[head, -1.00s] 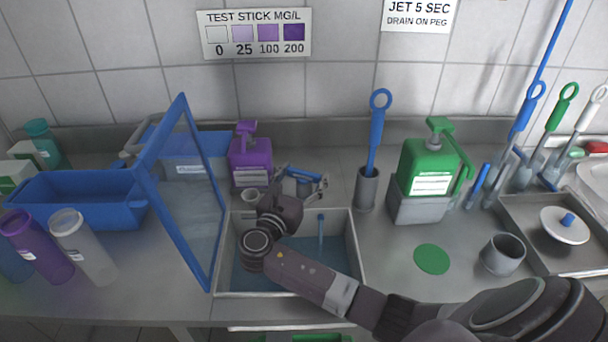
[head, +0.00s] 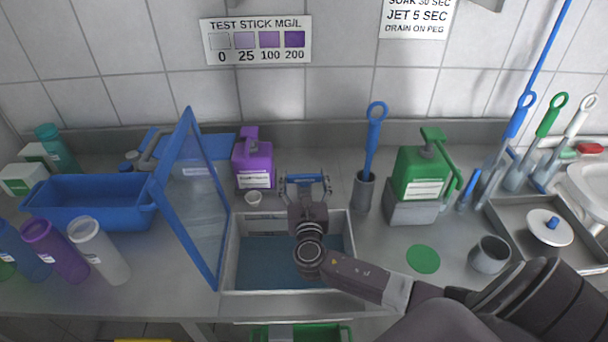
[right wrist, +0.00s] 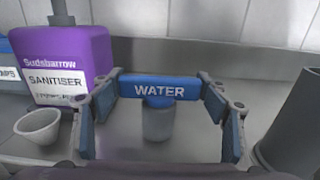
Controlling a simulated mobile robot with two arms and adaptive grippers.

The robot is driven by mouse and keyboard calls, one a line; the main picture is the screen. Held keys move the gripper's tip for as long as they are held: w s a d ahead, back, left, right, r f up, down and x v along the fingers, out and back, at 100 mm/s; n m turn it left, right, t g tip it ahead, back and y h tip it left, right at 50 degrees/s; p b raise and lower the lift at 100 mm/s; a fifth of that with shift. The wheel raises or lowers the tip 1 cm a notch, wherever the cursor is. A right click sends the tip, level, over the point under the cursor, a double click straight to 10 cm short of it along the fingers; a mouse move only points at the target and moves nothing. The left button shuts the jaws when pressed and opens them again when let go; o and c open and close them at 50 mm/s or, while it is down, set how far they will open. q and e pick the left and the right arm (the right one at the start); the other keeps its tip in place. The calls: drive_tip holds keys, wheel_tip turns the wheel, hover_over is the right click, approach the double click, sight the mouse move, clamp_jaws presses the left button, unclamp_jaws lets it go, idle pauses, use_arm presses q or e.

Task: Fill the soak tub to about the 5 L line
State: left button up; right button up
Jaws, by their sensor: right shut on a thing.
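A grey-rimmed sunken basin (head: 228,270) has a flat blue surface inside; I cannot tell whether that is water, and no litre line is readable. A blue-framed clear lid (head: 186,200) stands tilted up at its left edge. An open blue tub (head: 95,215) stands at the left and looks empty. Behind the basin, my right gripper (head: 305,185) has its fingers either side of a blue handle marked WATER. In the right wrist view, the gripper (right wrist: 160,110) is closed on the ends of this WATER handle (right wrist: 160,88), above a grey post. My left gripper is out of view.
A purple sanitiser bottle (head: 253,163) and small white cup (head: 253,198) stand left of the handle. A grey holder (head: 363,192) with a blue brush and a green bottle (head: 420,175) stand right. A green disc (head: 423,259) lies on the open counter.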

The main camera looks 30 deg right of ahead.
drive_tip(key=o, duration=1.2)
drive_tip(key=v, duration=1.2)
